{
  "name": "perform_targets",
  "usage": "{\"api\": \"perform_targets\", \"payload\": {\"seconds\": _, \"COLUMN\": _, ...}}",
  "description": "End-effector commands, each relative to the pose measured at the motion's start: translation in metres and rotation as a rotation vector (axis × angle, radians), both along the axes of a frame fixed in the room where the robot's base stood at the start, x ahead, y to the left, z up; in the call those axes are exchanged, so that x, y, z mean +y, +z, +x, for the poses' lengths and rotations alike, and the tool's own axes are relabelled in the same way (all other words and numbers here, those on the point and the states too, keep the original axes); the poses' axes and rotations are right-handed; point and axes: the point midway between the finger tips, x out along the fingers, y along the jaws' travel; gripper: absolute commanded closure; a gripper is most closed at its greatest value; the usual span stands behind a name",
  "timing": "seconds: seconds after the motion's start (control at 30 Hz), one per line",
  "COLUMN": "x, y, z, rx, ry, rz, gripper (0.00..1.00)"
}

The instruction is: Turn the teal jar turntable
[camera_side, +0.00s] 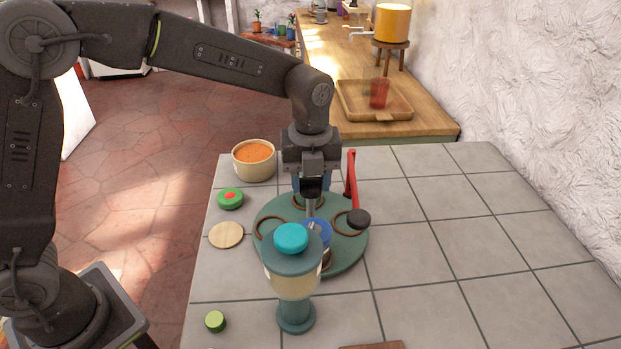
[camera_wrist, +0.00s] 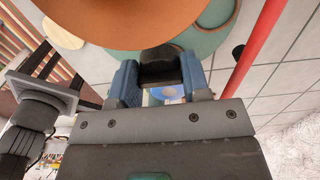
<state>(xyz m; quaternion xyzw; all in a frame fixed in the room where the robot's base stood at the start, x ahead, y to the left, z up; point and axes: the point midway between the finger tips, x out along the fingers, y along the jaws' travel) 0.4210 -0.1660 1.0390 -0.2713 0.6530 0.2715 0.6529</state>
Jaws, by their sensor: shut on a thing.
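The teal turntable (camera_side: 350,252) is a round disc with several brown-ringed recesses, lying on the grey tiles. A blue-topped jar (camera_side: 321,228) shows on its front part, mostly hidden by a dispenser. A thin grey post (camera_side: 311,207) stands near the disc's middle, below my gripper (camera_side: 311,188). In the wrist view the blue fingers of my gripper (camera_wrist: 160,80) are closed on a dark knob (camera_wrist: 158,65), which appears to top that post. Part of the teal disc shows in the wrist view (camera_wrist: 208,40) behind a large orange-brown shape.
A red bar (camera_side: 350,178) with a black end stands close right of my gripper. A teal-lidded dispenser (camera_side: 293,270) stands in front. An orange-filled bowl (camera_side: 254,158), a green lid (camera_side: 230,198), a wooden disc (camera_side: 226,235) and a small green piece (camera_side: 215,321) lie left. Right tiles are clear.

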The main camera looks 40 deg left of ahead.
Motion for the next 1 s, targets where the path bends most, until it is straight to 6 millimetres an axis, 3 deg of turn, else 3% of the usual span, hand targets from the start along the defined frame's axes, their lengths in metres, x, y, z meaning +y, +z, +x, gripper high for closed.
{"api": "perform_targets", "payload": {"seconds": 0.4, "x": -0.001, "y": 0.002, "z": 0.0, "rx": -0.004, "ry": -0.003, "rz": -0.004, "gripper": 0.99}}
{"api": "perform_targets", "payload": {"seconds": 0.43, "x": -0.001, "y": 0.002, "z": 0.0, "rx": -0.004, "ry": -0.003, "rz": -0.004, "gripper": 0.55}}
{"api": "perform_targets", "payload": {"seconds": 0.53, "x": -0.001, "y": 0.002, "z": 0.0, "rx": -0.004, "ry": -0.003, "rz": -0.004, "gripper": 0.46}}
{"api": "perform_targets", "payload": {"seconds": 0.83, "x": 0.0, "y": 0.005, "z": 0.0, "rx": -0.003, "ry": -0.003, "rz": -0.001, "gripper": 0.46}}
{"api": "perform_targets", "payload": {"seconds": 1.0, "x": 0.0, "y": 0.028, "z": 0.001, "rx": -0.006, "ry": -0.003, "rz": -0.002, "gripper": 0.46}}
